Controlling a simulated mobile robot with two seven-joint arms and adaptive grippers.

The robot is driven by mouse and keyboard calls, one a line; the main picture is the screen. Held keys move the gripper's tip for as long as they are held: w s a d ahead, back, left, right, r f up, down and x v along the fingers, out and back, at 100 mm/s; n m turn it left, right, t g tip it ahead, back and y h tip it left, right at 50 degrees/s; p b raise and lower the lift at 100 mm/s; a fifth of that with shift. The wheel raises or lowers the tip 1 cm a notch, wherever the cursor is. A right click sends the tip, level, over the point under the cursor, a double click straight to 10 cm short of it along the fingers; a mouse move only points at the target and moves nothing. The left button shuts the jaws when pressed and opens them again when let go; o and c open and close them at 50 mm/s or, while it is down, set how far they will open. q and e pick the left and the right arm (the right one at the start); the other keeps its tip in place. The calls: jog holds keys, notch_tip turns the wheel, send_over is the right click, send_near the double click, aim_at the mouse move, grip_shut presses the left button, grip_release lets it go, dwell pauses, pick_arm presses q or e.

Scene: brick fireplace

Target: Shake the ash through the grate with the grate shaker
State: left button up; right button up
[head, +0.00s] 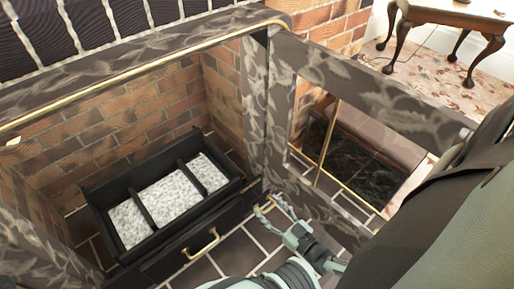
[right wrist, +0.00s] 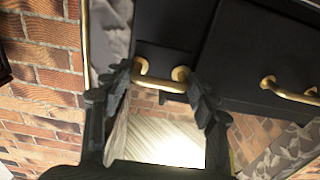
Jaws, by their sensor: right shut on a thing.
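The black grate (head: 98,192) stands in the brick firebox, with grey-white ash (head: 163,198) showing between its bars. A small brass handle (head: 264,206), seemingly the grate shaker, is at the grate's front right. In the right wrist view the brass handle (right wrist: 155,83) sits on the black front between my dark fingertips. My right gripper (head: 275,208) is shut on it; it also shows in the right wrist view (right wrist: 172,85). The fingers partly hide the handle. My left gripper is not in view.
A larger brass handle (head: 202,244) is on the black drawer front below the grate. A marbled surround with a brass rail (head: 130,75) frames the firebox. A marbled panel with an opening (head: 345,150) stands close to my right arm. A wooden table (head: 450,15) is behind.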

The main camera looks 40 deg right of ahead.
jog(key=shift+s, duration=0.9)
jog(key=o, duration=1.5)
jog(key=shift+s, duration=0.1)
jog(key=shift+o, duration=0.2)
jog(key=shift+d, duration=0.1)
jog(key=s, duration=1.1)
jog(key=shift+s+d, duration=0.4)
jog(key=shift+d, duration=0.05)
